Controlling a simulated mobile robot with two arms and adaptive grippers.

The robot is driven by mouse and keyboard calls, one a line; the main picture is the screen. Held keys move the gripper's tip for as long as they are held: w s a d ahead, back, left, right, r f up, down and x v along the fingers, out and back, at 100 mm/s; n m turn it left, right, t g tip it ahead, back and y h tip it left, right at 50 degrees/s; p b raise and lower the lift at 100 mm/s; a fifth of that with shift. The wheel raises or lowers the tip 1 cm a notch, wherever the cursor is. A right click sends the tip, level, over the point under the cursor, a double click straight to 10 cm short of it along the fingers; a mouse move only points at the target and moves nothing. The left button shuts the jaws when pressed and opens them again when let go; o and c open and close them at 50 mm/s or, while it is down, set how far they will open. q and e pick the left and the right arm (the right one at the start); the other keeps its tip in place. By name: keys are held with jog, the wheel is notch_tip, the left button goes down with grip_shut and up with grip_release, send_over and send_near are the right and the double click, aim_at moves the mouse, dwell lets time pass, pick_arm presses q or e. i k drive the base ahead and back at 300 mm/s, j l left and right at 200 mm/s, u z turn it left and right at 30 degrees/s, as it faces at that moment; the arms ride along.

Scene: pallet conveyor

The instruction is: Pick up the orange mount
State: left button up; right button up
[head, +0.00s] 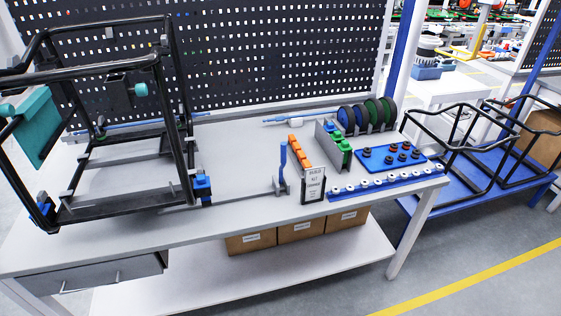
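Several orange mounts (299,151) show as a slanted row of small blocks on the white workbench, right of its middle. The row stands just left of a grey divider (327,140) and behind a small label stand (313,184). The stand may cover a little of the row's front end. The single blocks are too small to tell apart clearly. Neither of my grippers is in view.
A black tubular frame (100,208) with a teal panel (36,125) fills the bench's left side. Green blocks (340,142), a blue tray (391,157), a blue strip (388,185) and spools (367,114) crowd the right. The bench's (235,160) middle is mostly clear.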

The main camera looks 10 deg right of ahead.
aim_at(394, 147)
jog(key=z, duration=1.25)
jog(key=j+u, duration=0.1)
jog(key=u, duration=1.7)
jog(key=z, duration=1.85)
jog(key=i+l+u, duration=0.15)
jog(key=i+l, duration=0.4)
jog(key=l, duration=0.1)
